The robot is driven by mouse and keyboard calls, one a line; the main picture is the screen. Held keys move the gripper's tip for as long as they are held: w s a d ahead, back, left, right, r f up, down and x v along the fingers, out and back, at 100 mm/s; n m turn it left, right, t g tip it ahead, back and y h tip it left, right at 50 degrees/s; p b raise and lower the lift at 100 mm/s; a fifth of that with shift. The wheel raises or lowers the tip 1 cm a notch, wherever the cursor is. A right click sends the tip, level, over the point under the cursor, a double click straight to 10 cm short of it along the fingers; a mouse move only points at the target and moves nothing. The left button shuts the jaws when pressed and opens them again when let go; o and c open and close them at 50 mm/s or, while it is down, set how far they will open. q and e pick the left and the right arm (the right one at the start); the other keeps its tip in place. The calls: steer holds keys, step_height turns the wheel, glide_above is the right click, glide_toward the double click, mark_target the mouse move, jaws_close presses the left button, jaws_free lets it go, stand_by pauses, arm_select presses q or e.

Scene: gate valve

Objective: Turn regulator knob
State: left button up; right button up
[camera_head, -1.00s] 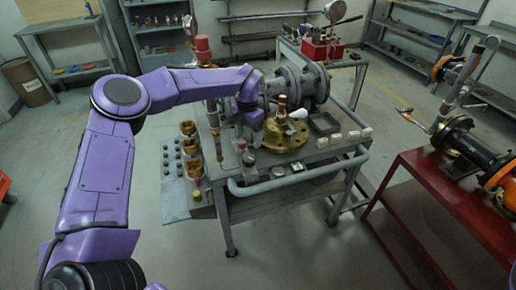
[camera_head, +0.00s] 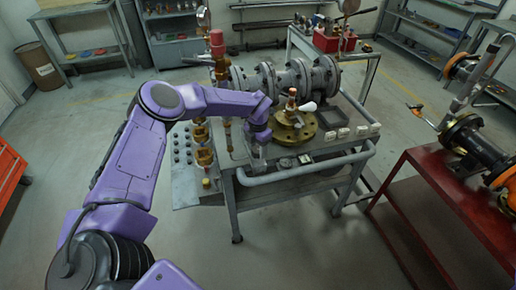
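My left gripper (camera_head: 259,153) points down at the front left edge of the grey workbench (camera_head: 262,184), at the end of my purple arm. It is small and dim, so I cannot tell whether its fingers are open or shut on something. No regulator knob can be made out clearly; the spot below the gripper, where a small grey round part stood, is now covered by it. A brass flange (camera_head: 296,130) with an upright stem and a white-ended handle (camera_head: 309,107) lies just right of the gripper. My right gripper is out of view.
A large grey valve body (camera_head: 322,75) stands behind the flange. A pipe with a red cylinder (camera_head: 217,41) and brass fittings (camera_head: 205,156) rise left of the gripper. A front rail (camera_head: 300,172) borders the bench. A red table (camera_head: 425,195) stands at right; floor between is clear.

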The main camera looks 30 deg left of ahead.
arm_select(q)
steer(key=c, duration=0.3)
steer(key=shift+f+m+b, duration=0.15)
steer(key=shift+m+b, duration=0.85)
steer(key=shift+m, duration=0.1)
steer(key=m+b, duration=0.1)
steer(key=m, duration=0.2)
steer(key=shift+m+b, duration=0.3)
steer(key=shift+b, duration=0.05)
steer(key=m, duration=0.3)
steer(key=shift+m+b, duration=0.3)
steer(key=shift+r+m, duration=0.2)
steer(key=shift+m, duration=2.1)
